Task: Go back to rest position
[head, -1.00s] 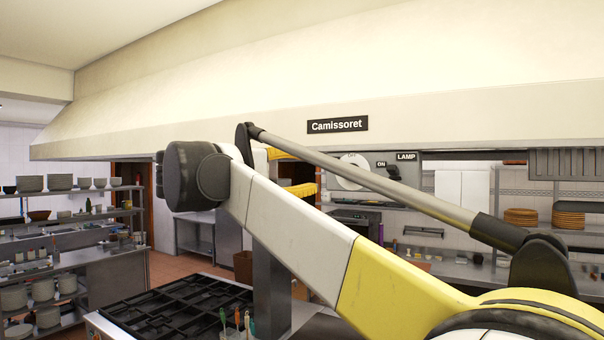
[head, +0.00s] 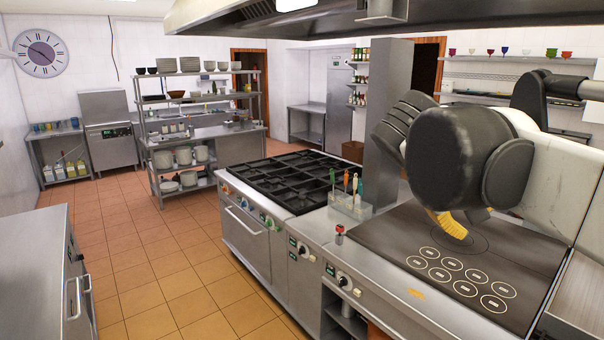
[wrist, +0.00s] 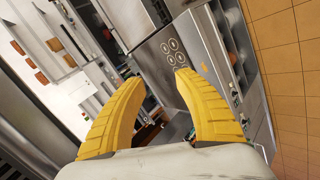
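My gripper (wrist: 158,76) shows in the wrist view as two yellow fingers standing apart. Nothing is held between them. In the head view, part of my gripper (head: 450,222) shows as a yellow piece below the dark arm joint at the right, in front of the induction cooktop (head: 455,245). The rest of the gripper is hidden behind my arm. The cooktop also shows in the wrist view (wrist: 172,50), beyond the fingers.
A stove with black grates (head: 290,178) stands left of the cooktop. A utensil holder (head: 350,205) and a grey column (head: 386,125) stand between them. A range hood (head: 330,22) hangs above. A steel counter (head: 35,240) is at left. The tiled floor (head: 150,260) between is clear.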

